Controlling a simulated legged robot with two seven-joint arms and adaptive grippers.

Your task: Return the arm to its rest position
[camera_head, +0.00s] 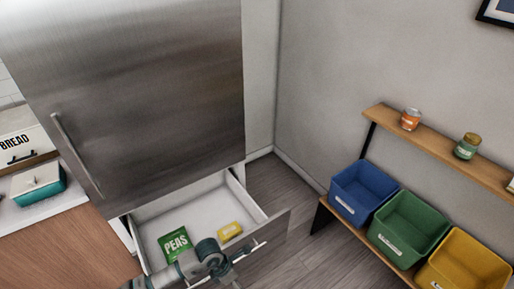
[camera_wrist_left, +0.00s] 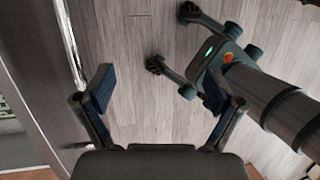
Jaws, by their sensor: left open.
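My left arm (camera_head: 190,262) comes in at the bottom of the head view, in front of the open drawer (camera_head: 275,228). Its gripper end is cut off or unclear at the lower edge there. In the left wrist view, my left gripper (camera_wrist_left: 158,90) is open, with its two fingers wide apart and nothing between them. It faces down over the wood floor, beside the drawer front and its metal handle (camera_wrist_left: 72,45). My right gripper is not in view.
The drawer under the steel fridge (camera_head: 150,90) holds a green peas bag (camera_head: 174,244) and a yellow packet (camera_head: 229,231). Blue (camera_head: 352,197), green (camera_head: 398,238) and yellow (camera_head: 462,268) bins stand on a shelf at right. Floor between is clear.

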